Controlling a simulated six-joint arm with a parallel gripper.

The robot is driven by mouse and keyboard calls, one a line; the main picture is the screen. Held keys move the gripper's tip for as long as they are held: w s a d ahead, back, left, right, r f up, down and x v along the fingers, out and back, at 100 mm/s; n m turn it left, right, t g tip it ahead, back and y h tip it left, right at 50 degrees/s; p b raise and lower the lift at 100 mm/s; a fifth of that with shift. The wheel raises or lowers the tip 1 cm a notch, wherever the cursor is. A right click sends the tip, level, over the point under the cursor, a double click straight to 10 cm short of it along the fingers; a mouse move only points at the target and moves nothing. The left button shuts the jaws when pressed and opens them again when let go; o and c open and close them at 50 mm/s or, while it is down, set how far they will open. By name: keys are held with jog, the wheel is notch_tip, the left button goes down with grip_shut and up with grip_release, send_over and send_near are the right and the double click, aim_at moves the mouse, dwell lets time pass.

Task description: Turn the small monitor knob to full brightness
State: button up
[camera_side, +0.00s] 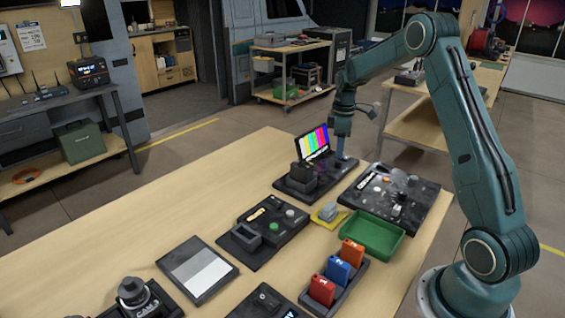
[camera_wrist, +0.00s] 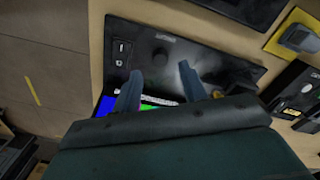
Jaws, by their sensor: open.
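The small monitor (camera_side: 315,142) shows bright colour bars and stands tilted on a dark base plate (camera_side: 297,191). In the wrist view, part of its screen (camera_wrist: 158,101) shows between and below the fingers. A round dark knob (camera_wrist: 160,57) sits on the base plate, just beyond and between the two fingertips. My gripper (camera_wrist: 160,69) is open and empty, with one finger to each side of the knob's line. In the side view my gripper (camera_side: 342,155) points down at the right of the monitor. I cannot make out the knob or its pointer there.
A black panel with knobs (camera_side: 400,195) lies right of the monitor. A yellow pad with a grey piece (camera_side: 328,212), a green tray (camera_side: 371,235) and a rack of numbered orange, blue and red blocks (camera_side: 338,270) stand nearer. Bare table (camera_side: 190,205) lies at the left.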

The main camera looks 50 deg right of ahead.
aim_at(338, 161)
jog(key=shift+f, duration=2.25)
grip_shut()
